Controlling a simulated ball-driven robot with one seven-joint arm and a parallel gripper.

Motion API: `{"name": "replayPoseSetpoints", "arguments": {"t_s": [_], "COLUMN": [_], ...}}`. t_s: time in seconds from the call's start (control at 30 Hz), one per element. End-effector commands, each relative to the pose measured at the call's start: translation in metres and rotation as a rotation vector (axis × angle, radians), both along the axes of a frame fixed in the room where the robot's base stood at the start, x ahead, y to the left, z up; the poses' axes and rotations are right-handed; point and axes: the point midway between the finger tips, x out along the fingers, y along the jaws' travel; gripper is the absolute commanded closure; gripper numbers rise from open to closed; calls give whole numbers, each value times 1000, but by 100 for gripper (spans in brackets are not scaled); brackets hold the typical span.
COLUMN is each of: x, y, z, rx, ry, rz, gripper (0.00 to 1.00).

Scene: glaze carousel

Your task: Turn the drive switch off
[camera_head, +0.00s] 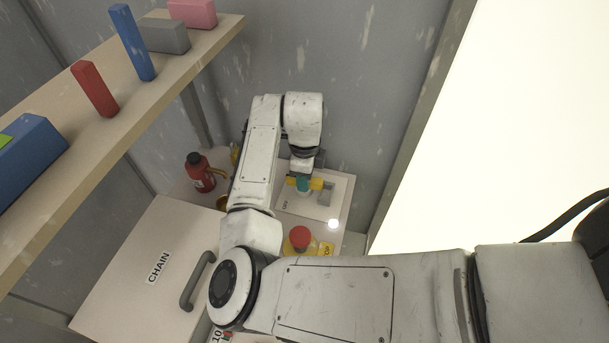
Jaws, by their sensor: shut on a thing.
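My gripper (304,185) points down at the far end of the white control panel (343,203), near the back wall. Its yellow fingertips are shut on a small teal knob (303,184), which appears to be the drive switch. The fingers and wrist cover part of the knob, so I cannot tell which way it is turned. A small dark label (285,204) lies left of it, too small to read. A grey slot-like part (326,194) is just right of the fingers.
A red mushroom button (299,236) with a yellow label (326,249) and a lit white lamp (333,223) sit nearer me. A red bottle (200,172) stands left. A shelf (150,92) with coloured blocks overhangs the left.

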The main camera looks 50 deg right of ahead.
Motion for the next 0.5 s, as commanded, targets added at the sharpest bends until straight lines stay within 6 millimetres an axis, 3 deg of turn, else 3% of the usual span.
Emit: {"name": "replayPoseSetpoints", "arguments": {"t_s": [0.5], "x": [0], "y": [0], "z": [4], "rx": [-2], "ry": [3], "rz": [427], "gripper": [100]}}
